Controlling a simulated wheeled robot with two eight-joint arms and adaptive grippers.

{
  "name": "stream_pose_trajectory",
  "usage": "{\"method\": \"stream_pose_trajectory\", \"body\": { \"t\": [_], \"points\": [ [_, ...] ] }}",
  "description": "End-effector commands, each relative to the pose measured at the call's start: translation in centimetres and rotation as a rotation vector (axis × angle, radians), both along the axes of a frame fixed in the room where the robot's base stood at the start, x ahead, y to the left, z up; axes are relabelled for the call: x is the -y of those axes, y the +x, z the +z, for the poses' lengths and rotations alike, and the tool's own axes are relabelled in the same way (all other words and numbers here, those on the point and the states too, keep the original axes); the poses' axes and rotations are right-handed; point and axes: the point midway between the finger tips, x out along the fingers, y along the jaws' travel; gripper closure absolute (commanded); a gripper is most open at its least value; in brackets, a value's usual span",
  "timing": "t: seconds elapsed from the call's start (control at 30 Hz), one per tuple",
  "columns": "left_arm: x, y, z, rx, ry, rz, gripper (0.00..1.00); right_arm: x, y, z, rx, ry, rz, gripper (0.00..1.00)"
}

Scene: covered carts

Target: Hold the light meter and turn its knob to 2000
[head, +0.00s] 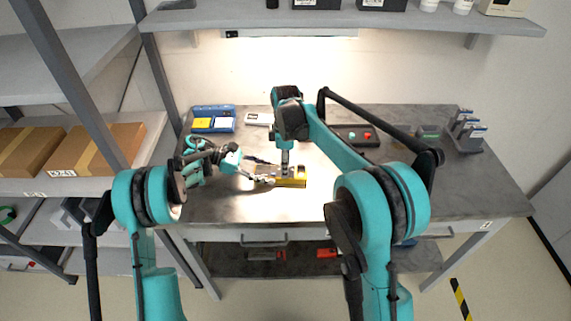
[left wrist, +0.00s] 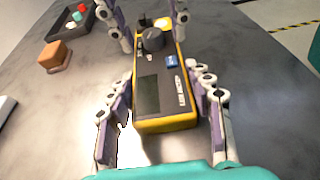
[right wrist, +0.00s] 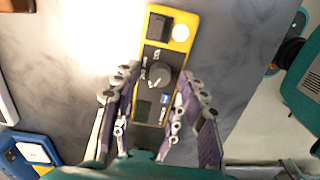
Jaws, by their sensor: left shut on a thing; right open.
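The light meter (head: 297,182) is a yellow-edged device with a dark face, over the middle of the bench. It also shows in the left wrist view (left wrist: 149,95) and the right wrist view (right wrist: 144,107). Its dark round knob (right wrist: 160,75) shows between the screen and the sensor end; its exact setting is too small to read. My left gripper (head: 262,177) is shut on the meter's body, with a finger on each side. My right gripper (head: 285,170) points down over the meter, open; its fingers (right wrist: 158,98) stand apart on either side of it, around the knob area.
A blue tray (head: 222,111) with a yellow item lies at the back left of the bench, with a white device (head: 259,119) beside it. The bench's front right is clear.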

Motion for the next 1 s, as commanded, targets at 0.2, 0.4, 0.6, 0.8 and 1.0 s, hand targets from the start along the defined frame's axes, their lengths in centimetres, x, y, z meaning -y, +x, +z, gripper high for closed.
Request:
{"method": "stream_pose_trajectory", "body": {
  "t": [0.2, 0.4, 0.6, 0.8, 1.0],
  "points": [
    [-0.01, 0.01, -0.03, 0.0, 0.001, 0.0, 0.86, 0.0, 0.0, -0.04, 0.0, 0.0, 0.0, 0.57],
    [-0.01, 0.01, -0.03, 0.0, 0.001, 0.0, 0.86, 0.0, 0.0, -0.03, 0.0, 0.0, 0.0, 1.0],
    [-0.01, 0.01, -0.03, 0.0, 0.001, 0.0, 0.86, 0.0, 0.0, -0.02, 0.0, 0.0, -0.003, 1.0],
    [-0.01, 0.0, -0.03, 0.0, 0.001, 0.0, 0.86, 0.0, 0.01, -0.02, 0.0, 0.0, -0.045, 1.0],
    [-0.01, 0.0, -0.03, 0.0, 0.001, 0.0, 0.86, 0.01, 0.01, -0.01, 0.0, 0.0, -0.16, 1.0]
  ]
}}
